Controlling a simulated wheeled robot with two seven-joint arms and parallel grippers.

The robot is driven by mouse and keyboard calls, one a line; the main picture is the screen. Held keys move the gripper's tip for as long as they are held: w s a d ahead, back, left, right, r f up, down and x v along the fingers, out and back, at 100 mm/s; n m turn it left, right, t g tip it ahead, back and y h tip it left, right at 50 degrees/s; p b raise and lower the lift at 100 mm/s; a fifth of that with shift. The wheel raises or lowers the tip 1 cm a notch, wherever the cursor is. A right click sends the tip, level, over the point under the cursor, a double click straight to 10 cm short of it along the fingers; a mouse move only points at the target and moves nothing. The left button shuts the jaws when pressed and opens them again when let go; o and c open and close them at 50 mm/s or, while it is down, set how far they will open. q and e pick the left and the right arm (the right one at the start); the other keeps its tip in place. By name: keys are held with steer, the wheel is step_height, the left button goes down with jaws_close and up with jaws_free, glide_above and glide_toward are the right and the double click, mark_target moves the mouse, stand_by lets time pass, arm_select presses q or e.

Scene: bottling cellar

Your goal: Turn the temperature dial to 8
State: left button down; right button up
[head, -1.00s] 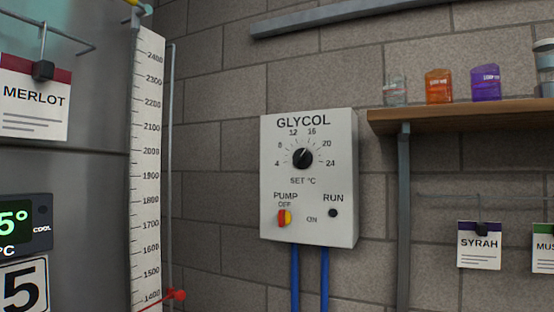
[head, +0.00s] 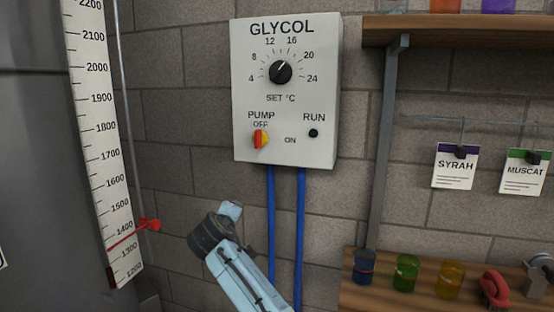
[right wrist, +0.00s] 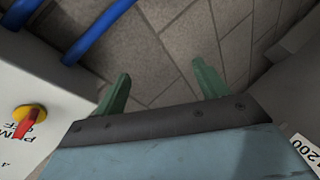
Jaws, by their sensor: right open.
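The temperature dial (head: 280,72) is a black round knob on the white GLYCOL control box (head: 322,110), in the middle of the head view. Its pale pointer line points up and right, near the 16 mark, and 8 lies on the upper left of the scale. My right gripper (right wrist: 158,72) shows two green fingers spread apart with nothing between them in the right wrist view. In the head view the right arm is below the box, apart from the dial, and its fingers cannot be made out. My left gripper is not in view.
A red and yellow pump switch (head: 261,139) sits below the dial. Two blue pipes (head: 301,220) run down from the box beside my arm. A white scale (head: 104,150) with a red pointer stands left. Shelves (head: 450,33) and hanging cards are on the right.

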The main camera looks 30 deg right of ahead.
steer(key=s+d+r+m+t+h, duration=0.1)
steer(key=s+r+m+h, duration=0.2)
steer(key=r, duration=1.9)
steer(key=m+g+h+p, duration=0.1)
steer(key=m+h, duration=0.2)
glide_toward(278, 72)
steer(key=p+x, duration=0.2)
steer(key=x, duration=0.7)
steer(key=shift+w+d+p, duration=0.2)
steer(key=shift+p, duration=0.1)
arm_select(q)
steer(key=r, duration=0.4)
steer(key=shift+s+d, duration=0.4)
arm_select(e)
steer(key=c, duration=1)
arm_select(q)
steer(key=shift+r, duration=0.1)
